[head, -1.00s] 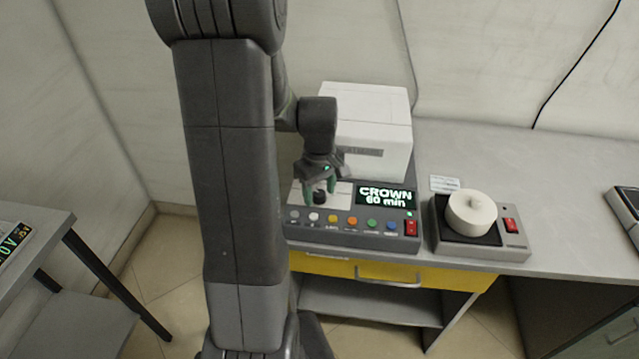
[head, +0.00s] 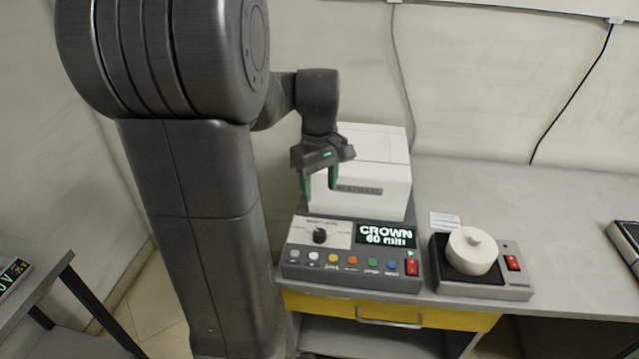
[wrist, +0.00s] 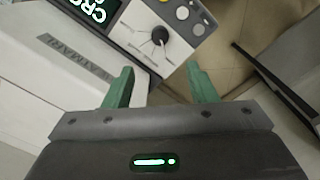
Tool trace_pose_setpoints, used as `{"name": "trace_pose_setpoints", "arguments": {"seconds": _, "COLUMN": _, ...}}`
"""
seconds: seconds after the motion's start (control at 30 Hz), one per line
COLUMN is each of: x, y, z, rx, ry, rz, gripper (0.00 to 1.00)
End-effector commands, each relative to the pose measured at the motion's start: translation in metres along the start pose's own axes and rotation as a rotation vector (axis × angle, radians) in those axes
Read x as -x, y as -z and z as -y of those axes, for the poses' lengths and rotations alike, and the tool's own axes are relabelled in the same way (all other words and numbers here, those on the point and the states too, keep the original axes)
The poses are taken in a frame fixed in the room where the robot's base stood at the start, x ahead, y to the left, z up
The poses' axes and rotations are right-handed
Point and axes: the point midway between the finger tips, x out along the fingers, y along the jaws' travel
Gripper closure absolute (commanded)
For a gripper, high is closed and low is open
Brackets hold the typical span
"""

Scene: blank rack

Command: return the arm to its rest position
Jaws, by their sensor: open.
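My gripper (head: 320,186) is raised above the control panel (head: 350,284), its two green fingers apart and empty. The black knob (head: 320,236) on the panel's white plate is below the fingers, not touched. In the wrist view my gripper (wrist: 160,85) shows both fingertips spread, with the knob (wrist: 160,36) beyond them. The panel's display (head: 386,235) reads "CROWN 60 min". My arm stands at the left of the head view.
A white box-shaped furnace (head: 375,150) stands right behind the panel, close to my gripper. A hotplate-like unit (head: 480,285) with a round white lidded pot (head: 472,251) sits to the right. Bare grey bench (head: 560,220) lies beyond it. Another table (head: 35,310) is at the left.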

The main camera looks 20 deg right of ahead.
Motion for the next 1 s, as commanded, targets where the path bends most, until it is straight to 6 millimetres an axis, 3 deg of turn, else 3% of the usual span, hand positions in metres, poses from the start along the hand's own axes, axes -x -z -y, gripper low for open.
{"name": "trace_pose_setpoints", "arguments": {"seconds": 0.37, "x": -0.001, "y": 0.0, "z": 0.0, "rx": 0.0, "ry": 0.0, "rz": 0.0, "gripper": 0.48}}
{"name": "trace_pose_setpoints", "arguments": {"seconds": 0.53, "x": -0.01, "y": 0.0, "z": 0.0, "rx": 0.0, "ry": 0.001, "rz": 0.001, "gripper": 0.48}}
{"name": "trace_pose_setpoints", "arguments": {"seconds": 1.0, "x": -0.098, "y": -0.001, "z": 0.001, "rx": -0.001, "ry": 0.004, "rz": 0.004, "gripper": 0.48}}
